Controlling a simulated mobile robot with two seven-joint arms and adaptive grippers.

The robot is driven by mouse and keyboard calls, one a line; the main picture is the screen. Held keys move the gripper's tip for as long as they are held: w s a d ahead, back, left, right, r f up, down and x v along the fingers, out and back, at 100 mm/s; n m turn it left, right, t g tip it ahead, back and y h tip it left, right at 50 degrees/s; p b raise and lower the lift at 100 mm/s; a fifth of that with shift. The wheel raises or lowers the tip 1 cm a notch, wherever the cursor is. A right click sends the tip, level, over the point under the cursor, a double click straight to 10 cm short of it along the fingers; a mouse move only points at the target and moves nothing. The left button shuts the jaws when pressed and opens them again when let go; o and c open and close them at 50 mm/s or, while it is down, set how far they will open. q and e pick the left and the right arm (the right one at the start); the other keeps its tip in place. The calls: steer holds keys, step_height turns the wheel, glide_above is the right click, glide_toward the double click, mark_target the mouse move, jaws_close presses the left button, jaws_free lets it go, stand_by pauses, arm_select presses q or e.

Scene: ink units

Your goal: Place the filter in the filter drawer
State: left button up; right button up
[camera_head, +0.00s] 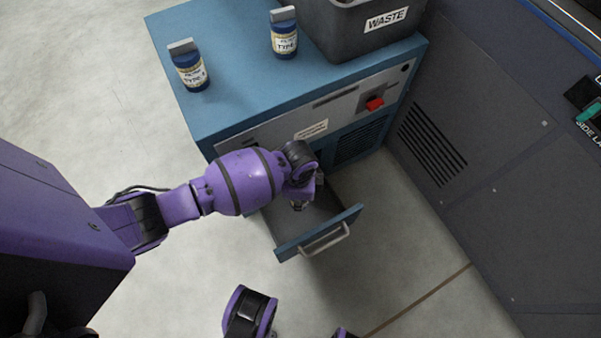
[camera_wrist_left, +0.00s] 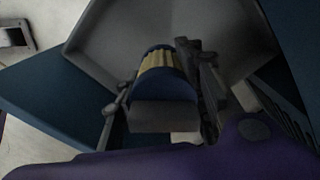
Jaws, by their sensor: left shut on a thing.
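The filter (camera_wrist_left: 163,75) is a dark blue canister with a yellow label band and a grey cap end. It shows in the left wrist view between the fingers of my left gripper (camera_head: 299,204), which is shut on it. The filter drawer (camera_head: 291,250) is pulled out of the blue cabinet. My left gripper reaches down into or just over the drawer, and in the left wrist view the grey drawer interior (camera_wrist_left: 235,30) lies behind the filter. Whether the filter touches the drawer floor cannot be told. In the head view my gripper and wrist hide the filter.
Two labelled blue bottles, one left (camera_head: 188,68) and one right (camera_head: 284,35), stand on the blue cabinet (camera_head: 235,85) beside a dark WASTE bin (camera_head: 350,35). A red switch (camera_head: 374,104) is on the cabinet front. A large grey unit (camera_head: 480,130) stands to the right.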

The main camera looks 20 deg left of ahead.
arm_select(q)
step_height(320, 180, down, 6)
steer(key=shift+r+b, duration=0.15)
steer(key=shift+b, duration=1.05)
steer(key=shift+r, duration=0.1)
steer(key=o, duration=1.2)
steer(key=shift+f, duration=0.2)
steer(key=shift+o, duration=0.2)
step_height(320, 180, up, 11)
steer(key=p, duration=0.5)
steer(key=shift+r, duration=0.7)
